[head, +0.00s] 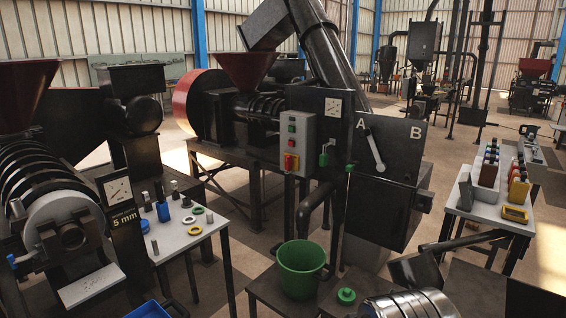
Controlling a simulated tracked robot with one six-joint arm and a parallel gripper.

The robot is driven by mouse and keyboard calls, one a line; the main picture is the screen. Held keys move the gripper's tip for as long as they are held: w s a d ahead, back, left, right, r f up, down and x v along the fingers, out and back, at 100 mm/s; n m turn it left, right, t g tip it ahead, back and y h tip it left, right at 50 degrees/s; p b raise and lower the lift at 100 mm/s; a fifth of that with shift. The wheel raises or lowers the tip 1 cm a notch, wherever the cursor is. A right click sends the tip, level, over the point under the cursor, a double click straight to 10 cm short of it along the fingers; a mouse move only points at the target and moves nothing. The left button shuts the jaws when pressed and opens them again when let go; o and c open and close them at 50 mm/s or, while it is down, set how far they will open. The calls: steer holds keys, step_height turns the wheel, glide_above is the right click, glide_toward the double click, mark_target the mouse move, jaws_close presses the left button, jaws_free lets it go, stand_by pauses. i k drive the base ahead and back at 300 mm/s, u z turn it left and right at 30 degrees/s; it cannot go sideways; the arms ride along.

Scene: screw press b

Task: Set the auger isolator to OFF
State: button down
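A grey control box (299,142) stands on a post at the centre of the head view. It carries green and red buttons in a column. I cannot make out my gripper's fingers anywhere in the view.
A lever (375,150) hangs on a dark panel marked A and B. A green bucket (300,269) and a green knob (346,296) are on the low stand below. Side tables with parts (190,236) and bottles (490,205) flank it. Dark metal parts (418,268) crowd the lower right.

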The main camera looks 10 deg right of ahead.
mark_target(289, 162)
steer(key=u, duration=0.55)
steer(key=i, duration=1.1)
steer(key=u, duration=0.2)
